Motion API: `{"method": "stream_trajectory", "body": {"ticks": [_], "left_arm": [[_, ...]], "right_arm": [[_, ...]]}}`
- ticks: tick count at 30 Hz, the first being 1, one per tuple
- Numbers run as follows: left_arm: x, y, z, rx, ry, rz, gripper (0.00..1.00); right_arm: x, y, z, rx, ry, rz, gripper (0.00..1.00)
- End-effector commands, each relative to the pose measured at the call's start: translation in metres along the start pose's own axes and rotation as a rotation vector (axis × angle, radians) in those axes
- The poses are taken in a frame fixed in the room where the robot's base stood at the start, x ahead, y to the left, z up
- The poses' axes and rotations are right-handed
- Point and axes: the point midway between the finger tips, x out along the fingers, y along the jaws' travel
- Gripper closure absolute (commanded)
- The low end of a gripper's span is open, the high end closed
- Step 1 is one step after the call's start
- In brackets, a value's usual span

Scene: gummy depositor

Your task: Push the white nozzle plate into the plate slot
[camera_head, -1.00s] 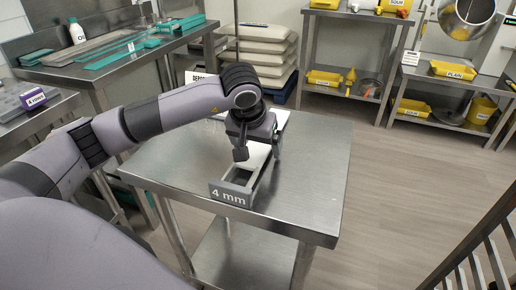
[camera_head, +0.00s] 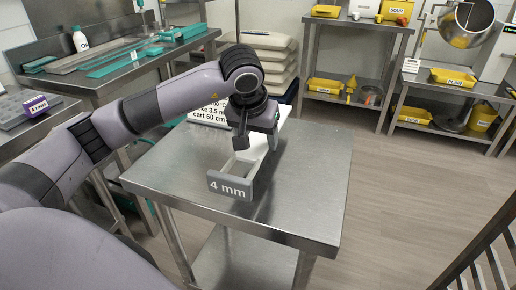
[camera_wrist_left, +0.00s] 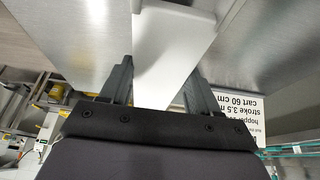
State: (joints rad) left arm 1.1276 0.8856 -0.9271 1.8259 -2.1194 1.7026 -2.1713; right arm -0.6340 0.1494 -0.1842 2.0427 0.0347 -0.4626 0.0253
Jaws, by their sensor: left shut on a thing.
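The white nozzle plate (camera_wrist_left: 165,65) lies between the fingers of my left gripper in the left wrist view, wider at its top end. In the head view my left gripper (camera_head: 258,142) is low over the steel table and shut on it. The plate's far end is hidden by the gripper. I cannot make out the plate slot. My right gripper is out of view.
A white sign with black print (camera_head: 208,113) is behind the gripper on the left. The steel table (camera_head: 310,185) is bare to the right and in front. A side bench (camera_head: 120,60) with teal parts stands at left; shelves with yellow bins (camera_head: 325,84) stand at the back.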

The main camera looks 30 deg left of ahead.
Motion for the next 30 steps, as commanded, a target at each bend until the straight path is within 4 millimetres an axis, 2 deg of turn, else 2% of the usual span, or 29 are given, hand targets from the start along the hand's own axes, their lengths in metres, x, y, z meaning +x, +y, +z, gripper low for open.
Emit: {"method": "stream_trajectory", "body": {"ticks": [1,6,12,15,21,30], "left_arm": [[-0.017,0.001,-0.008,-0.001,0.009,0.003,0.80],[-0.066,0.001,-0.028,-0.001,0.009,0.004,0.80],[-0.111,0.001,-0.047,0.000,0.006,0.003,0.80],[-0.127,0.001,-0.053,0.001,0.004,0.003,0.80],[-0.142,0.001,-0.059,0.001,0.001,0.001,0.80],[-0.144,0.001,-0.059,0.001,0.001,0.001,0.80]], "right_arm": [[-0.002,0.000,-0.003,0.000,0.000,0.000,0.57],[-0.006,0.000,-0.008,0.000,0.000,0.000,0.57],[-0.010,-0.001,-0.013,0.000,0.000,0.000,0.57],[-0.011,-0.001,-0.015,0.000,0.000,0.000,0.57],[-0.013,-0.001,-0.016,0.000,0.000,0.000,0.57],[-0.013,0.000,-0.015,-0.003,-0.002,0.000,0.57]]}}
